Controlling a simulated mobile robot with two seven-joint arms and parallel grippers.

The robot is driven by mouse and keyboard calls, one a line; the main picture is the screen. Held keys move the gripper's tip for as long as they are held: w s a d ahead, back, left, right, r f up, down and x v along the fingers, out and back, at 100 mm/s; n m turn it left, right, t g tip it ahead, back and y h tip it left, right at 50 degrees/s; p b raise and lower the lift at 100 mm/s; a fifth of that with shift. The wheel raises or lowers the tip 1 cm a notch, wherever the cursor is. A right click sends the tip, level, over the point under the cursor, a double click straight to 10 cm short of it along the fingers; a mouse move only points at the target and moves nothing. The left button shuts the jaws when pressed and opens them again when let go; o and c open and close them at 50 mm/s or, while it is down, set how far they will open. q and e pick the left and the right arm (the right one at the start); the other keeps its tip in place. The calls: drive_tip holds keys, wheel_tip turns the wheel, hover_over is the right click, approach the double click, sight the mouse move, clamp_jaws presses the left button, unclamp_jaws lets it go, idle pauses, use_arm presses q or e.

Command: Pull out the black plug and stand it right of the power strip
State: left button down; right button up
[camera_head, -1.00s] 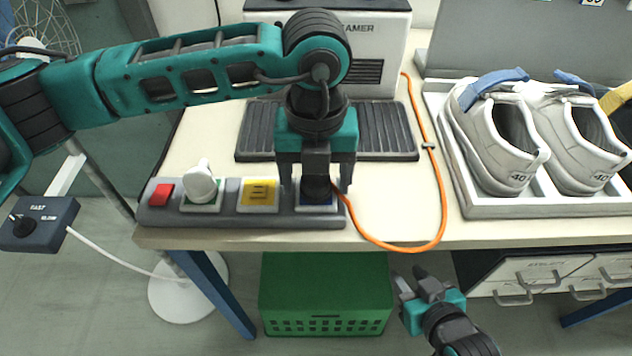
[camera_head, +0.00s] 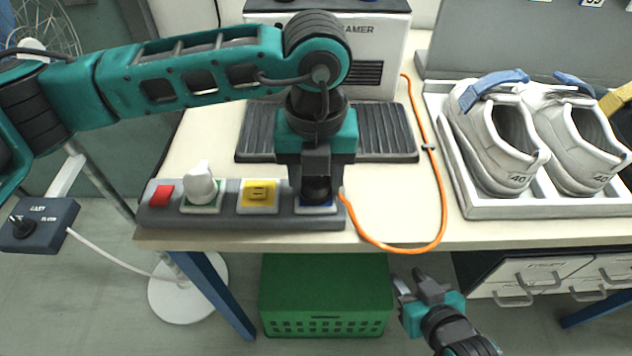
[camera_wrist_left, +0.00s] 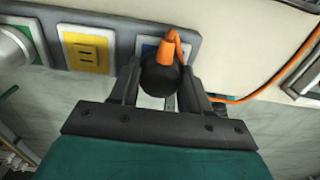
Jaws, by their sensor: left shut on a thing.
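The black plug (camera_head: 316,190) sits at the blue-edged socket on the right end of the grey power strip (camera_head: 245,221). My left gripper (camera_head: 315,180) points down over it and is shut on the plug, with a finger on either side. The left wrist view shows the plug's round black body (camera_wrist_left: 158,76) between the fingers, with an orange cable end at its top. The plug's lower end is hidden, so I cannot see its pins. My right gripper (camera_head: 418,284) is empty in front of the table, with its fingers apart.
The strip also holds a red switch (camera_head: 161,194), a white plug (camera_head: 200,186) and a yellow socket (camera_head: 259,194). The orange cable (camera_head: 443,205) loops across the table right of the strip. Bare tabletop lies inside this loop. A tray (camera_head: 540,209) with white shoes stands further right.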

use_arm(q)
drive_tip(key=shift+r, duration=0.15)
drive_tip(key=shift+r+p, duration=1.65)
drive_tip(key=shift+r, duration=1.2)
